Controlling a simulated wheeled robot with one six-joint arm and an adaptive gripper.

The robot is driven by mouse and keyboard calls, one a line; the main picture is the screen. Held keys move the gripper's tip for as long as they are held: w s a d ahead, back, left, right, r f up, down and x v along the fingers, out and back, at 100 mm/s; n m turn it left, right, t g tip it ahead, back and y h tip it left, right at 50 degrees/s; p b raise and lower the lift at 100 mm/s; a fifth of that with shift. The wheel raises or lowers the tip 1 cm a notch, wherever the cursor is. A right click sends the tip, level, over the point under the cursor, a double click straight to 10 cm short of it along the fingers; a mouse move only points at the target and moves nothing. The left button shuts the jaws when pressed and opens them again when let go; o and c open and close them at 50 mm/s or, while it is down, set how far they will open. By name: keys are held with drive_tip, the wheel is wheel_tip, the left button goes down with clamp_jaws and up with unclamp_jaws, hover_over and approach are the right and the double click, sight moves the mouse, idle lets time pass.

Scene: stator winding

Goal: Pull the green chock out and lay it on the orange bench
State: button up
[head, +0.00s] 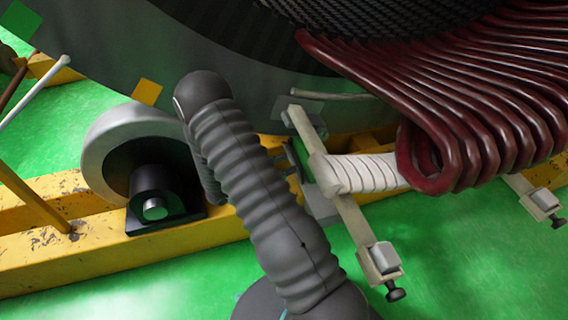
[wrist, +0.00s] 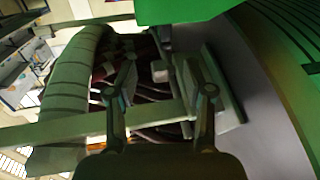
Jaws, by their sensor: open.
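I cannot make out the green chock with certainty in either view. A flat bright green patch (wrist: 185,10) lies at the top of the wrist view; I cannot tell whether it is the chock or floor. My gripper (wrist: 160,78) shows in the wrist view with its two fingers apart, and nothing is seen held between them. It faces the dark red coil ends and a pale bar. In the head view my arm hides most of the gripper, beside the white-wrapped coil end. The orange bench is not clearly in view.
The large grey stator (head: 250,75) carries dark red coils (head: 475,120). A white-wrapped coil end (head: 365,173) lies by a pale clamp bar (head: 350,215). A grey roller (head: 125,150) sits on a worn yellow frame (head: 50,250). Green floor (head: 150,300) is open in front.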

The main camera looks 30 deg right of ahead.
drive_tip(key=d, duration=1.3)
drive_tip(key=shift+s+d, duration=0.2)
drive_tip(key=shift+d, duration=0.2)
clamp_jaws()
